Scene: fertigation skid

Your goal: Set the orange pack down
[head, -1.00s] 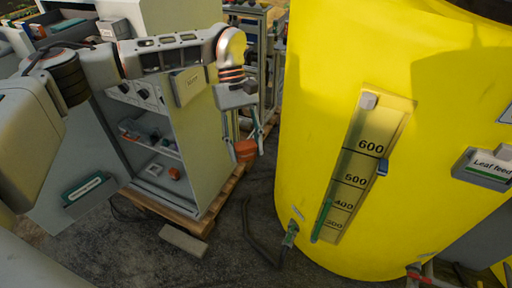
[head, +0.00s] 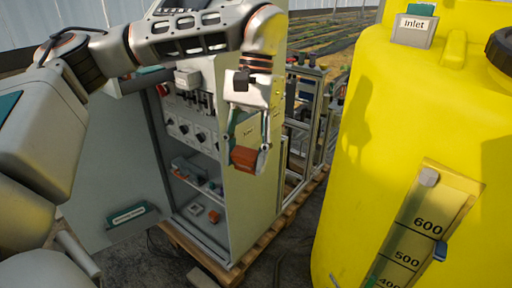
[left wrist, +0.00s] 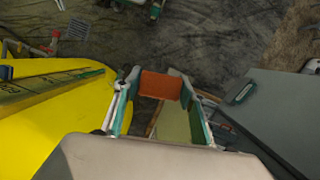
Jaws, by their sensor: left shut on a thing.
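The orange pack (head: 244,158) is a small orange-brown block. My left gripper (head: 245,150) points down and is shut on it, with one finger on each side. The pack hangs in the air in front of the side of the grey cabinet (head: 250,205). In the left wrist view the orange pack (left wrist: 161,85) sits between the two fingertips of my left gripper (left wrist: 160,88), with dark ground far below. My right gripper is not in view.
The cabinet stands on a wooden pallet (head: 232,273), its door (head: 112,190) open to the left. Its shelf (head: 195,180) holds small parts, with a small orange-red thing (head: 213,216) lower down. A large yellow tank (head: 375,130) stands at the right. Metal frames (head: 300,120) stand behind.

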